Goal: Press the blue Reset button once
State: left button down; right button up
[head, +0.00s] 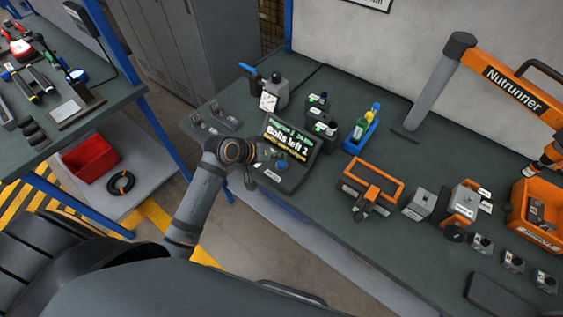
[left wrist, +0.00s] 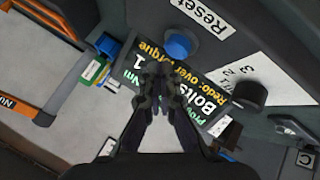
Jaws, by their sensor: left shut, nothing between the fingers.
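The blue Reset button (left wrist: 179,45) is a round cap on a dark control box, beside a white "Reset" label (left wrist: 203,14) in the left wrist view. My right gripper is out of view.
A black knob (left wrist: 249,94) sits beside the button on the box. Dark labelled boxes (head: 318,104) and a blue bin (head: 361,132) stand behind it. An orange-handled tool (head: 371,188) lies to its right. The nutrunner arm (head: 490,75) rises at the far right.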

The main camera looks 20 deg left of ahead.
aim_at(279, 164)
pick_arm(q)
jog(key=shift+f, duration=0.1)
jog(key=shift+f, duration=0.3)
jog(key=shift+f, duration=0.55)
dwell(0.7)
jog(key=shift+r+p, duration=0.95)
jog(key=shift+p, duration=0.15)
notch_tip(279, 164, up, 5)
jog(key=p, duration=0.5)
jog(key=shift+p, duration=0.4)
